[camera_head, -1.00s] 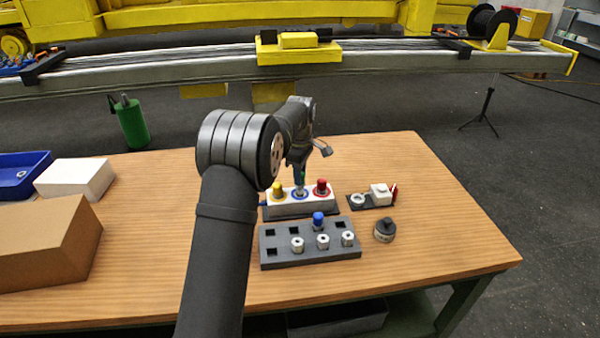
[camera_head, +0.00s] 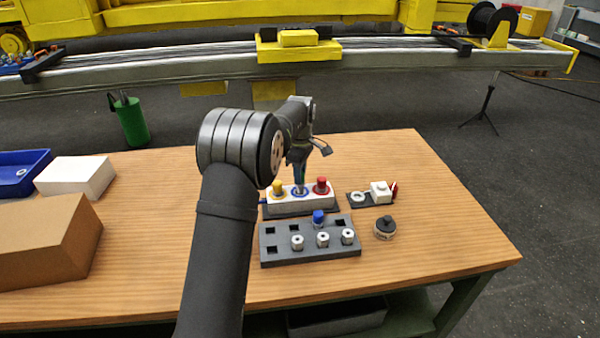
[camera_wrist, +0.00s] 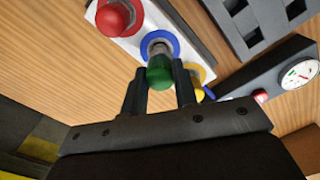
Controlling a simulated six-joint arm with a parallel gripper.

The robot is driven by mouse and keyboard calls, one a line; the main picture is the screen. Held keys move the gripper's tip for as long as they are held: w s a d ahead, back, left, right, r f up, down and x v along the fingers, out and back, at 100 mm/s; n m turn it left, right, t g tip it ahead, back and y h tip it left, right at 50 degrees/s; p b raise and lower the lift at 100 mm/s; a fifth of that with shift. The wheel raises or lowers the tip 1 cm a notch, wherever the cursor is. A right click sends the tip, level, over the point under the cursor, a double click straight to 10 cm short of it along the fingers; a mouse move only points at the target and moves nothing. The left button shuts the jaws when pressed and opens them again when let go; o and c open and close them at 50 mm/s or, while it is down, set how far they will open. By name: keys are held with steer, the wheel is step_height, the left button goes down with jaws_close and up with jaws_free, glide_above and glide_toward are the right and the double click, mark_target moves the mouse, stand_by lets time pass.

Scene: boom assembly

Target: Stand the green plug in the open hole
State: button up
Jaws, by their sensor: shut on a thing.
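The green plug (camera_wrist: 160,72) sits between the two fingers of my gripper (camera_wrist: 160,90), which is shut on it. Its metal end points at the blue-ringed hole (camera_wrist: 160,43) in the white block. In the wrist view the metal end overlaps the middle of the blue ring; I cannot tell how deep it is. In the head view my gripper (camera_head: 300,178) is directly above the white block (camera_head: 290,209), and the blue ring (camera_head: 300,192) is under it. A yellow plug (camera_head: 277,187) and a red plug (camera_head: 321,185) stand at either side.
A grey rack (camera_head: 310,253) with a blue plug (camera_head: 318,217) and several metal pieces stands in front of the block. The right of the wooden table (camera_head: 440,225) is clear.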

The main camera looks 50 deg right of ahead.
steer(key=shift+f, duration=0.2)
steer(key=shift+f, duration=0.75)
steer(key=o, duration=1)
steer(key=shift+r, duration=3.55)
steer(key=shift+f, duration=0.1)
